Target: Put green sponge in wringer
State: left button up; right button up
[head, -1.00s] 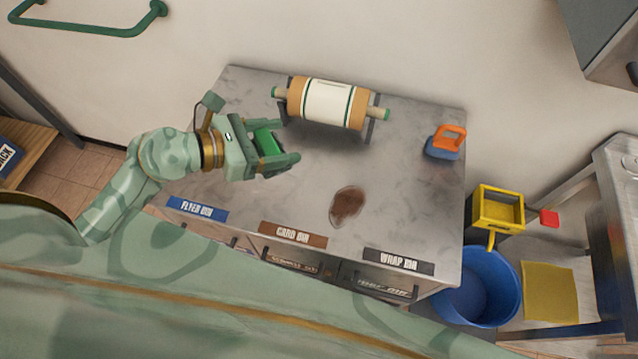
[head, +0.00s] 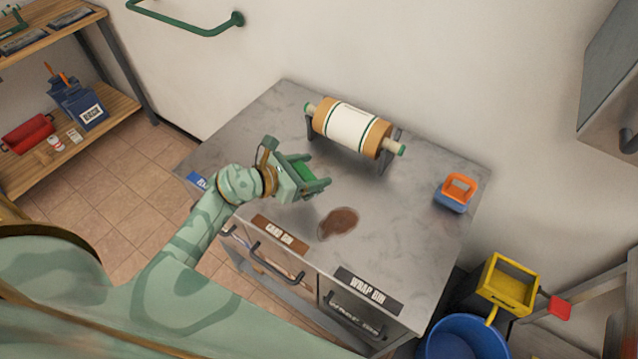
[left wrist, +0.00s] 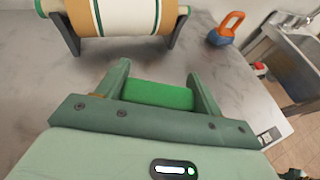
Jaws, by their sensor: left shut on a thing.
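The green sponge (left wrist: 158,95) is between the two fingers of my left gripper (left wrist: 158,84), which is shut on it. In the head view the left gripper (head: 318,176) is over the left part of the grey counter, near the brown stain, and the sponge (head: 302,171) is partly covered by the fingers. The yellow wringer (head: 508,284) is at the lower right, off the counter, above the blue bucket (head: 465,340). A red handle end (head: 560,308) shows at its right. My right gripper is not in view.
The grey counter (head: 420,235) holds a paper roll on a stand (head: 350,128), a brown stain (head: 338,223) and an orange-and-blue handled tool (head: 457,193). Drawers face the front. A wooden shelf (head: 100,105) stands at the left. A grey cabinet (head: 615,85) hangs at upper right.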

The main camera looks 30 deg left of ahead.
pick_arm(q)
jog(key=w+f, duration=0.1)
jog(key=f, duration=0.1)
jog(key=w+f+b, duration=0.1)
jog(key=f, duration=0.1)
jog(key=shift+w+d, duration=0.2)
jog(key=shift+w, duration=0.2)
jog(key=shift+w+f+b, duration=0.15)
jog(key=shift+f+b, duration=0.3)
jog(key=shift+f, duration=0.4)
jog(key=shift+w+f+b, duration=0.15)
jog(key=shift+f+b, duration=0.3)
jog(key=shift+f, duration=0.4)
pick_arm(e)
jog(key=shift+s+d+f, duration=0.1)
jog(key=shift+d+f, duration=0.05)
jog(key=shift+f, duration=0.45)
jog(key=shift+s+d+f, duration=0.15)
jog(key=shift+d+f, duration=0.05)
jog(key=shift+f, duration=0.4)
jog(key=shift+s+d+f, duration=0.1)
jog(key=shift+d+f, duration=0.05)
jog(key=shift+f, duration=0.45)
pick_arm(q)
jog(key=shift+f, duration=0.2)
jog(key=o, duration=1.1)
jog(key=shift+c, duration=0.2)
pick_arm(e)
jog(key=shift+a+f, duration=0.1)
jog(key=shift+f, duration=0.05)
